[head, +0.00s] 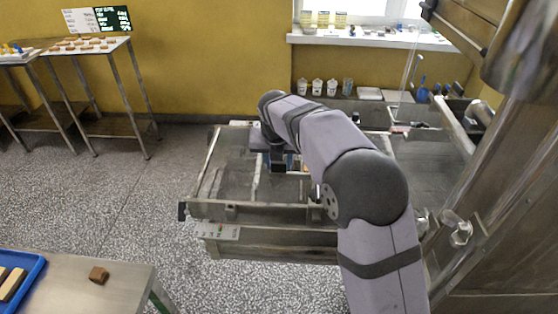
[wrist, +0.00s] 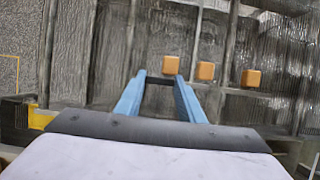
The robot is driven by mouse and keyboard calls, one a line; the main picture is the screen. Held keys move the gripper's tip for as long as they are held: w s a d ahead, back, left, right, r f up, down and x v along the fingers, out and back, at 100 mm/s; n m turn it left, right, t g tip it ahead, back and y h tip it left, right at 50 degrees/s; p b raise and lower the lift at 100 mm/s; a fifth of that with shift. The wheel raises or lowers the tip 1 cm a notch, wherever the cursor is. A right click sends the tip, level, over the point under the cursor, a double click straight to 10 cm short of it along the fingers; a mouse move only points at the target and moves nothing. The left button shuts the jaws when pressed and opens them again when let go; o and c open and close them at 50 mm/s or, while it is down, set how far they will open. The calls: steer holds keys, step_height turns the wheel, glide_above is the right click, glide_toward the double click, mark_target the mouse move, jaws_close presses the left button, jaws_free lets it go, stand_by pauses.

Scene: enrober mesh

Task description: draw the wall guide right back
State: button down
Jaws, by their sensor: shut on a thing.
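My gripper (wrist: 160,78) shows in the wrist view as two blue fingers on either side of a thin dark bar (wrist: 160,82). I take this bar to be part of the wall guide; most of the guide is hard to tell from the other metal rails. In the head view my gripper is low over the mesh bed (head: 234,178), mostly hidden behind my arm. Brown square pieces (wrist: 205,71) lie in a row on the mesh just past and to the right of the fingertips.
The bed's front rail (head: 262,212) and left rail (head: 207,160) bound the mesh. The machine's steel body (head: 510,210) rises at the right. A table (head: 120,285) with a blue tray (head: 38,272) and one brown piece (head: 98,275) stands front left.

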steer(key=s+b, duration=0.1)
steer(key=s, duration=0.5)
steer(key=shift+s, duration=0.2)
steer(key=shift+f, duration=0.1)
steer(key=c, duration=1.2)
jaws_free()
steer(key=shift+s, duration=0.2)
steer(key=shift+w, duration=0.1)
steer(key=shift+r+b, duration=0.3)
steer(key=shift+r, duration=0.2)
steer(key=shift+s+b+v, duration=0.2)
steer(key=shift+b+v, duration=0.2)
steer(key=shift+v, duration=2.9)
steer(key=shift+f, duration=0.1)
